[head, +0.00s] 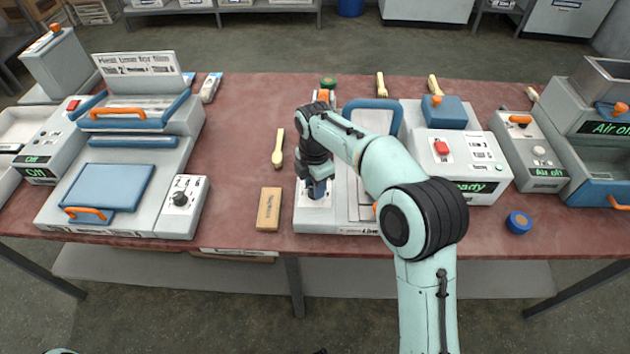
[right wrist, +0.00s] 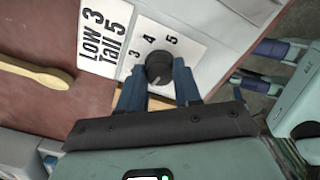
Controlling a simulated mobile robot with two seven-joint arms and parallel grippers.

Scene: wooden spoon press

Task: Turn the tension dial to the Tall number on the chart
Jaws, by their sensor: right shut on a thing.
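In the right wrist view the tension dial (right wrist: 159,66) is a dark round knob on a white plate (right wrist: 190,45) with the numbers 3, 4 and 5 around it. A pale mark shows on the knob's lower part; I cannot tell which number it is set to. The white chart (right wrist: 103,42) beside it reads "Low 3" and "Tall 5". My right gripper (right wrist: 159,82) is shut on the dial, one blue finger on each side. In the head view the right gripper (head: 318,188) points down at the press's front left corner and hides the dial.
A wooden block (head: 268,209) and a wooden spoon (head: 278,148) lie left of the press. A machine with a blue plate and its own black knob (head: 180,198) stands farther left. A blue and orange roll (head: 518,222) lies at the right front. The red tabletop (head: 235,130) has clear room between.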

